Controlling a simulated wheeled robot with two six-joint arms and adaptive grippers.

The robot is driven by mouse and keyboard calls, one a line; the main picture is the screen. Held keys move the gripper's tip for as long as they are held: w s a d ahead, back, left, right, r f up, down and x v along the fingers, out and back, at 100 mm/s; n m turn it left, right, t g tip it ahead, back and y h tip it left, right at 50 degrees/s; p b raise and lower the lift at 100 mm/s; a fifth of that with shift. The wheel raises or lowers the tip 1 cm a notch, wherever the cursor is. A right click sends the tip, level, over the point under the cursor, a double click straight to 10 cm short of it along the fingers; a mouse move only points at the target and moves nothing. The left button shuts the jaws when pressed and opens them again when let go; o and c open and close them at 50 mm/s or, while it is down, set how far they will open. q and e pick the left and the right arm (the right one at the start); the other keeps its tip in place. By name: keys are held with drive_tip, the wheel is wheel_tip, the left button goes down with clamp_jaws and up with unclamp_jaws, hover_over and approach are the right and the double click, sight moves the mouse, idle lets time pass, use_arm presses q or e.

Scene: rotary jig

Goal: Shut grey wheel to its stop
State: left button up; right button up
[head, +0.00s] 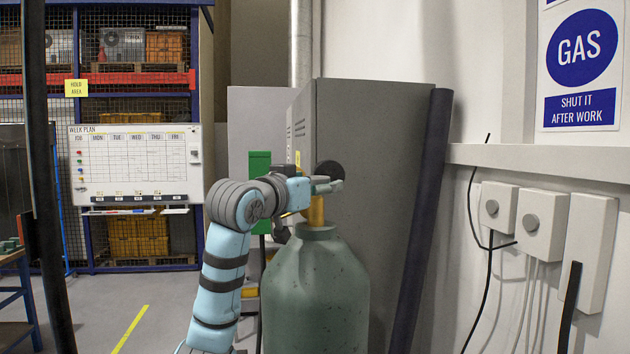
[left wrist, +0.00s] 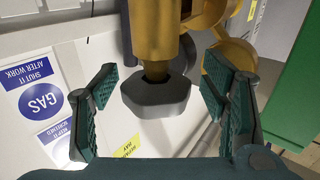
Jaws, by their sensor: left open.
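The grey wheel (left wrist: 156,97) is a dark, faceted knob on the end of a brass valve stem in the left wrist view. My left gripper (left wrist: 160,85) is open, one pad on each side of the wheel, with visible gaps to both. In the head view, my left gripper (head: 328,186) is at the top of the brass valve (head: 316,212) of a green gas cylinder (head: 315,290). A dark round disc (head: 331,170) shows just behind it; I cannot tell whether this is the wheel. My right gripper is not in view.
A grey cabinet (head: 370,210) stands close behind the cylinder, with a dark slanted post (head: 413,230) at its right edge. Wall boxes (head: 541,224) with cables hang at the right. A green box (head: 259,190) is behind my arm. The floor at the left (head: 110,295) is mostly clear.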

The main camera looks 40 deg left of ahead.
use_arm(q)
drive_tip(key=shift+d, duration=0.1)
drive_tip(key=c, duration=1.2)
drive_tip(key=shift+o, duration=0.2)
